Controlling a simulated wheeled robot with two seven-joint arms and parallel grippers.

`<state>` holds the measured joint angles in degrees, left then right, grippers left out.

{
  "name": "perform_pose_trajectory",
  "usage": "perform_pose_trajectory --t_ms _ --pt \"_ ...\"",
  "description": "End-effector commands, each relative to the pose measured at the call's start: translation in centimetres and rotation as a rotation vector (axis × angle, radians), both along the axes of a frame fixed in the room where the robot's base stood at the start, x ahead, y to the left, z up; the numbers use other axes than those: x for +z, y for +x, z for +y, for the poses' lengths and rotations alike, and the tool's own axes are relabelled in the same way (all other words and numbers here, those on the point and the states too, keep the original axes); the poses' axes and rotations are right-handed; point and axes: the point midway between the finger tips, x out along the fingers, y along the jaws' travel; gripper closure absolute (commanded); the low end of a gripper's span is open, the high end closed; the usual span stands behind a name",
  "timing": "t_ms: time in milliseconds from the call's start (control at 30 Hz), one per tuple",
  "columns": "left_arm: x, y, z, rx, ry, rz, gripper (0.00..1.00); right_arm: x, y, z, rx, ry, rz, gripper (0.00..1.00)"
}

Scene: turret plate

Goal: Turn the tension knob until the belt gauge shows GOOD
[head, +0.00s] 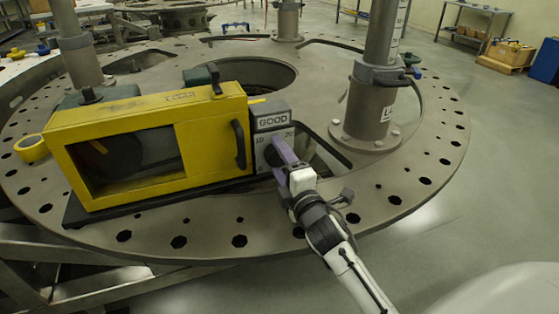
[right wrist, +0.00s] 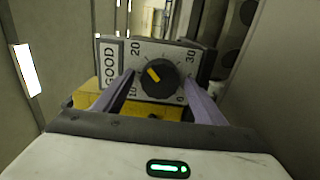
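The black tension knob (right wrist: 158,75) has a yellow pointer mark and sits on a light panel numbered 10, 20 and 30. The mark lies on the left part of the knob in the right wrist view, roughly between 10 and 20. The gauge plate (head: 272,122) reads GOOD, and it also shows in the right wrist view (right wrist: 110,67). My right gripper (head: 277,150) is at the panel, its purple fingers (right wrist: 158,80) open on either side of the knob, with small gaps visible. My left gripper is not in view.
The yellow guarded box (head: 215,150) with a window and black handle stands left of the panel on the round turret plate (head: 200,225). A grey post (head: 370,100) stands close on the right. A yellow tape roll (head: 31,150) lies at far left. The plate's front right is clear.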

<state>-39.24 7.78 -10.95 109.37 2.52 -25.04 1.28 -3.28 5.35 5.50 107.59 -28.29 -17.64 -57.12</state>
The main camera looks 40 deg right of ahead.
Motion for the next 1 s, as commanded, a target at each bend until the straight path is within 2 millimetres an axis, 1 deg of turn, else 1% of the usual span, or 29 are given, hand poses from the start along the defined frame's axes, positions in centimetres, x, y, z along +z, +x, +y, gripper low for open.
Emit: perform_pose_trajectory --t_ms 167,267,367,600,700,833,1000 --pt "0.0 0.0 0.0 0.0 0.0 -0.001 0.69 0.0 -0.1 0.0 0.0 0.0 0.001 0.35" --pt "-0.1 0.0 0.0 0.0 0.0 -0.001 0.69 -0.2 -0.9 0.2 0.0 -0.001 0.002 0.35" --pt "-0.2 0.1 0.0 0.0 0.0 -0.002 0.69 -0.2 -2.4 0.6 0.0 0.0 0.003 0.35" --pt "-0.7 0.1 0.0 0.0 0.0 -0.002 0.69 -0.2 -7.1 1.7 0.0 0.002 0.003 0.35" --pt "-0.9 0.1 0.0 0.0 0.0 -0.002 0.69 -0.2 -8.6 2.1 0.0 0.002 0.003 0.35" --pt "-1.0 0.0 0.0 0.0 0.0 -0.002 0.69 -0.1 -9.7 2.3 0.0 0.0 0.0 0.35" --pt "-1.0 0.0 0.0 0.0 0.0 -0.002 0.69 0.0 -10.1 2.4 0.0 0.0 0.0 0.35"
